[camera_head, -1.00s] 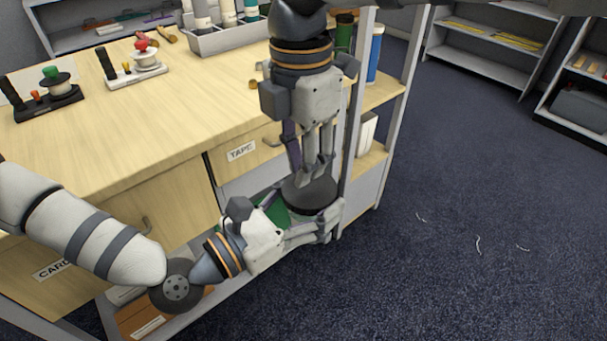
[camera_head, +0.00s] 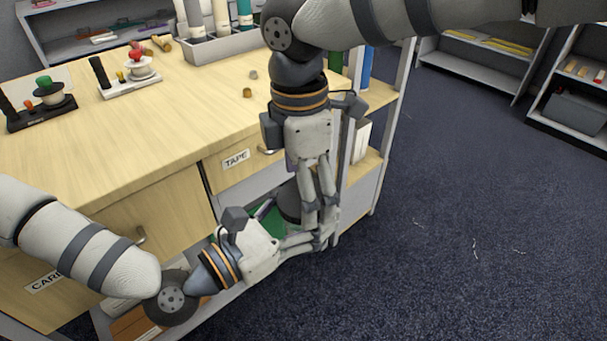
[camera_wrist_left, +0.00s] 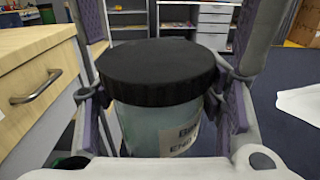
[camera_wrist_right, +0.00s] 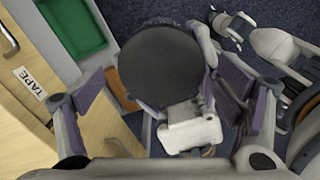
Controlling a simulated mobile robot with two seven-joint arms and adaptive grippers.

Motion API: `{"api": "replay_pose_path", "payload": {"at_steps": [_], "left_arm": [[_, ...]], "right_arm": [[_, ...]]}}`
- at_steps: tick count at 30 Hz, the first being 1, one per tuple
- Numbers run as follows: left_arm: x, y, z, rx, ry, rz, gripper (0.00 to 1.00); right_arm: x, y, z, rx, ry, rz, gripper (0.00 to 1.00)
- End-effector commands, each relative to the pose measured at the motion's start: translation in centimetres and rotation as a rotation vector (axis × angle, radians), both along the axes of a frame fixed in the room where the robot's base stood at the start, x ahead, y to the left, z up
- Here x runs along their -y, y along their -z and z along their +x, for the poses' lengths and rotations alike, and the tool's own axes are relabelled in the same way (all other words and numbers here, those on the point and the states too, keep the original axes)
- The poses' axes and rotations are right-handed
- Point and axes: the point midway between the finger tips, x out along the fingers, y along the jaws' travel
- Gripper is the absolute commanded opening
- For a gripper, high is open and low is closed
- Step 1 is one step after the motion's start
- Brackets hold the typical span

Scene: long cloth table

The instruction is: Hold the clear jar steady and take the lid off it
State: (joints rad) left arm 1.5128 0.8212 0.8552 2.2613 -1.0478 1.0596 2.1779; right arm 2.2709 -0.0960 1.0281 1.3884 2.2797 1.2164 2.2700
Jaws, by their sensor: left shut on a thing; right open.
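The clear jar (camera_wrist_left: 155,125) stands upright between the fingers of my left gripper (camera_head: 292,226), which is shut on it. The jar has a pale label with partly readable print. The black ribbed lid (camera_wrist_left: 160,68) sits on top of the jar; it also shows from above as a dark disc in the right wrist view (camera_wrist_right: 160,65). In the head view the lid (camera_head: 290,204) is partly hidden behind my right gripper (camera_head: 320,222). My right gripper points down at the lid and is open, its fingers on either side of the disc in its wrist view.
The wooden bench (camera_head: 130,135) with a TAPE drawer (camera_head: 236,160) is close on the left. A green bin (camera_wrist_right: 75,25) sits on a shelf beside the jar. Spool stands (camera_head: 128,78) are on the bench top. The carpet (camera_head: 480,220) at right is mostly open.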

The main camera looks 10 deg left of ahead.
Motion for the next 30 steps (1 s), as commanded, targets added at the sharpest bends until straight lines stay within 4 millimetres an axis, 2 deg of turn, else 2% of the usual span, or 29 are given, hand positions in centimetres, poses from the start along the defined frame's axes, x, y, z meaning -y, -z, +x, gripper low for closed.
{"api": "replay_pose_path", "payload": {"at_steps": [2, 5, 12, 14, 23, 25, 28, 30], "left_arm": [[0.01, -0.04, 0.01, 0.001, 0.0, -0.001, 0.0], [0.0, -0.03, 0.0, 0.001, 0.0, -0.001, 0.0], [0.14, -0.25, -0.07, 0.005, 0.004, -0.005, 0.0], [0.2, -0.35, -0.1, 0.007, 0.006, -0.006, 0.0], [0.31, -0.57, -0.1, 0.011, 0.008, -0.008, 0.0], [0.31, -0.59, -0.08, 0.012, 0.008, -0.009, 0.0], [0.27, -0.61, -0.04, 0.013, 0.006, -0.008, 0.0], [0.23, -0.62, 0.01, 0.013, 0.004, -0.009, 0.0]], "right_arm": [[0.0, -0.02, -0.01, 0.0, -0.001, 0.0, 0.86], [0.0, -0.03, -0.01, 0.0, -0.001, 0.0, 0.66], [0.02, 0.02, 0.08, 0.003, -0.001, -0.001, 0.11], [0.02, 0.05, 0.11, 0.004, -0.001, 0.0, 0.0], [0.03, 0.16, 0.14, 0.003, -0.015, 0.0, 0.0], [0.05, 0.21, 0.11, -0.001, -0.1, 0.0, 0.0], [0.03, 0.24, 0.05, -0.013, -0.349, 0.004, 0.0], [0.06, 0.24, 0.02, -0.012, -0.337, 0.001, 0.0]]}}
